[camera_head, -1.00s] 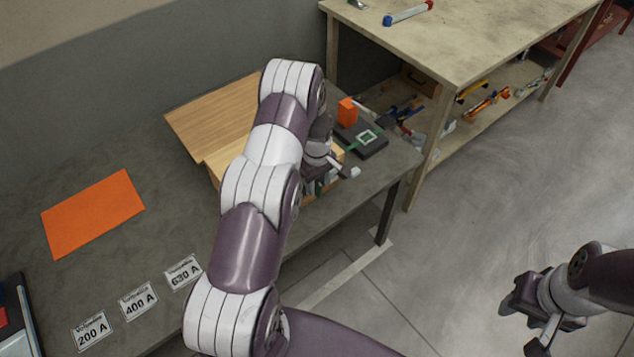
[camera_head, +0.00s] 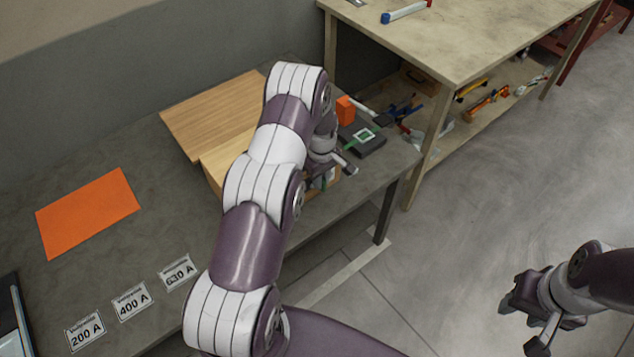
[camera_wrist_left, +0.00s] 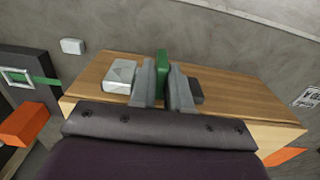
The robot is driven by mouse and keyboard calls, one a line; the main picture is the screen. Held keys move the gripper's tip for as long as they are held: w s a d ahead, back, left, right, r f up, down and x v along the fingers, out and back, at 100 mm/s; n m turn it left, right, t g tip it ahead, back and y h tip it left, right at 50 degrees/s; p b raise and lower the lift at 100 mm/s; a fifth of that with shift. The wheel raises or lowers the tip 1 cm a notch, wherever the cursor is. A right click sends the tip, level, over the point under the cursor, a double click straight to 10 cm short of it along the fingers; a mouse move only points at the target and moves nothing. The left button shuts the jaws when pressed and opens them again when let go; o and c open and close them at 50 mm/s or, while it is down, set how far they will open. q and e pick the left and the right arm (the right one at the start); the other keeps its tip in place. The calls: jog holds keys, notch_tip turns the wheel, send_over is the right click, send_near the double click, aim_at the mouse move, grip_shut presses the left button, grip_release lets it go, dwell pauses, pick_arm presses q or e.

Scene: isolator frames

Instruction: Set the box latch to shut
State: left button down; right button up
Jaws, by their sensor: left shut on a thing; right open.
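The wooden box (camera_head: 218,172) stands on the grey table, mostly hidden behind my left arm. In the left wrist view, its wooden face (camera_wrist_left: 235,98) carries a green upright piece (camera_wrist_left: 163,72), which looks like the latch handle. A light metal block (camera_wrist_left: 119,76) sits to its left and a small dark block (camera_wrist_left: 196,90) to its right. My left gripper (camera_head: 332,175) is at the box; its fingers (camera_wrist_left: 162,88) are shut on the green piece. Whether the latch is engaged cannot be told. My right gripper (camera_head: 523,322) is open and empty over the floor.
A wooden panel (camera_head: 210,112) lies behind the box. A dark device with a green strap (camera_head: 364,136) and an orange block (camera_head: 345,109) are close to the left gripper. An orange sheet (camera_head: 88,213) and label cards (camera_head: 132,301) lie at left. A workbench (camera_head: 460,40) stands behind.

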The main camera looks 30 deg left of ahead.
pick_arm(q)
jog(key=shift+w+d, duration=0.1)
jog(key=shift+w, duration=0.15)
jog(key=shift+s+r, duration=0.1)
jog(key=c, duration=1.2)
grip_release()
jog(key=shift+o, duration=0.2)
jog(key=shift+r, duration=0.1)
notch_tip(320, 180, up, 12)
jog(key=b, duration=0.1)
jog(key=shift+w+d+r, duration=0.15)
jog(key=shift+w+r, duration=0.05)
